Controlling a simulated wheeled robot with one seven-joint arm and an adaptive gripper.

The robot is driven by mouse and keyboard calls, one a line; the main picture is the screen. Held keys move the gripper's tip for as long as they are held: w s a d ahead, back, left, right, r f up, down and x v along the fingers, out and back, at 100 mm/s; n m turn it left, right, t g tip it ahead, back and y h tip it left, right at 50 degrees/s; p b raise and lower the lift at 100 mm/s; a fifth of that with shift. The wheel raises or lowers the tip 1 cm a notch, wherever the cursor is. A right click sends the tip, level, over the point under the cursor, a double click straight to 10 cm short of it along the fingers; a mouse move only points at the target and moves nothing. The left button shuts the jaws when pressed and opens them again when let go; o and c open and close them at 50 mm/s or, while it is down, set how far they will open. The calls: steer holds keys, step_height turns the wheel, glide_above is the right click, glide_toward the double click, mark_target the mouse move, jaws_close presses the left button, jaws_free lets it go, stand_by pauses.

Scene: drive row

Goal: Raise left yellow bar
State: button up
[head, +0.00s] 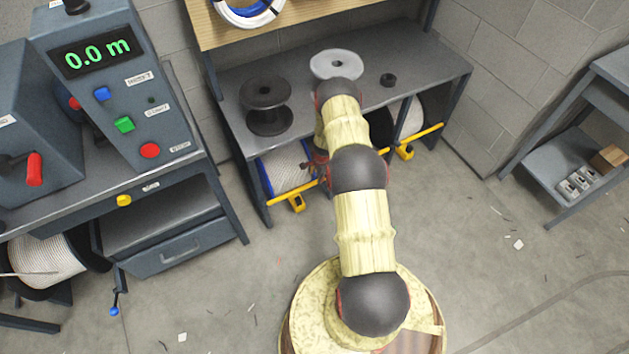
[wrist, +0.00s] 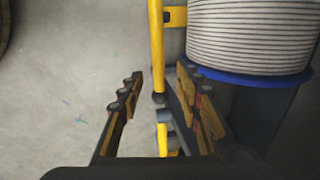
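The left yellow bar (head: 277,197) runs low along the front of the bench, before a white cable spool with blue flanges (head: 285,168). A yellow bracket hangs from it. In the wrist view the bar (wrist: 156,45) runs up the picture beside the spool (wrist: 250,40), with a dark round joint lower down. My gripper (wrist: 160,78) is open, its fingers on either side of the bar's line. I cannot tell whether either finger touches it. In the head view my arm hides most of the gripper and the bar's right end.
A second yellow bar (head: 425,137) crosses the right spool (head: 403,115). An empty black reel (head: 267,103) and a grey disc (head: 336,64) stand on the bench (head: 430,72). A control cabinet (head: 115,80) reading 0.0 m stands left. The floor before the bench is mostly clear.

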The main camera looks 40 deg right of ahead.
mark_target(315, 182)
steer(key=f, duration=0.2)
steer(key=f+b, duration=0.1)
steer(key=f, duration=0.1)
steer(key=w+f+b, duration=0.1)
steer(key=f, duration=0.1)
steer(key=shift+f, duration=0.2)
steer(key=shift+c, duration=1)
jaws_close()
